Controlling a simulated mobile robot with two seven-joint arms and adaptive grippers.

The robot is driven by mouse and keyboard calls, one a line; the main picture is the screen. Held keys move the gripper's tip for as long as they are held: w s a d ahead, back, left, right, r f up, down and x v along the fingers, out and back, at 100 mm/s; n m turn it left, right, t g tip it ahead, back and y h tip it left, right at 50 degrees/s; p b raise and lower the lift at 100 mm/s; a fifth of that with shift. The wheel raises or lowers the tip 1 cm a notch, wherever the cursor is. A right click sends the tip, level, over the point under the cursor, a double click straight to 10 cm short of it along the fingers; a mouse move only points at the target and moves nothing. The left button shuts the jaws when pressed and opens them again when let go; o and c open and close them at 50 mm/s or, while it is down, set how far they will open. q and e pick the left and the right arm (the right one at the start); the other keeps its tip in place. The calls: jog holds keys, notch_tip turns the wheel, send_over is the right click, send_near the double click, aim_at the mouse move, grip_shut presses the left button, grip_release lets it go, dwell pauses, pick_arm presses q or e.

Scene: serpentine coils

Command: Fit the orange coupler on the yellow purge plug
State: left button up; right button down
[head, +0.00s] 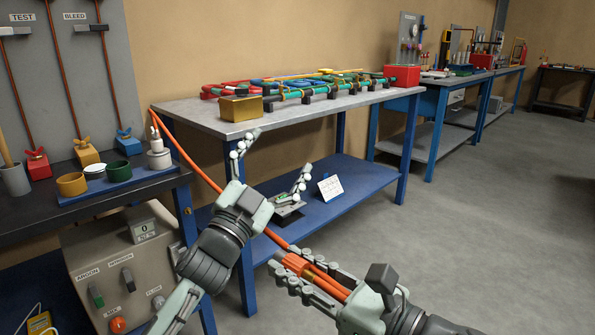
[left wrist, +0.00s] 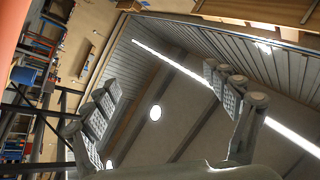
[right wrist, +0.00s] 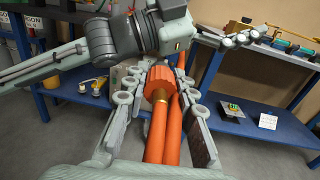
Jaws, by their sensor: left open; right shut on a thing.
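The orange coupler (head: 296,264) is a ribbed orange sleeve on an orange hose, held in my right gripper (head: 284,264) at the bottom centre of the head view. The right wrist view shows the coupler (right wrist: 158,84) between the fingers, with a brass ring behind it. My left gripper (head: 270,163) is open and empty in front of the middle bench, above and left of the right one. A yellow block (head: 86,155) with an orange winged top sits on the left bench, apart from both grippers. I cannot tell if it is the purge plug.
Red (head: 38,167) and blue (head: 128,144) blocks flank the yellow one. A blue tray (head: 140,174) holds cups at the bench front. The middle bench carries a gold block (head: 241,109) and coloured coils (head: 300,88). Floor (head: 480,200) is clear at right.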

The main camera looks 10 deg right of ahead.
pick_arm(q)
jog(key=s+d+r+m+g+h, duration=1.15)
jog(key=r+m+g, duration=0.2)
jog(key=m, duration=0.25)
jog(key=s+d+f+m+g+y, duration=0.1)
jog(key=s+d+m+g+y, duration=0.6)
jog(key=s+m+g, duration=0.45)
jog(key=m+t+y, duration=0.4)
jog(key=t+y, duration=0.3)
jog(key=y, duration=1.1)
send_over(297, 259)
notch_tip(297, 259, down, 9)
jog(key=shift+n+g, duration=0.25)
jog(key=shift+g, duration=0.05)
notch_tip(297, 259, down, 11)
jog(key=shift+r, duration=0.1)
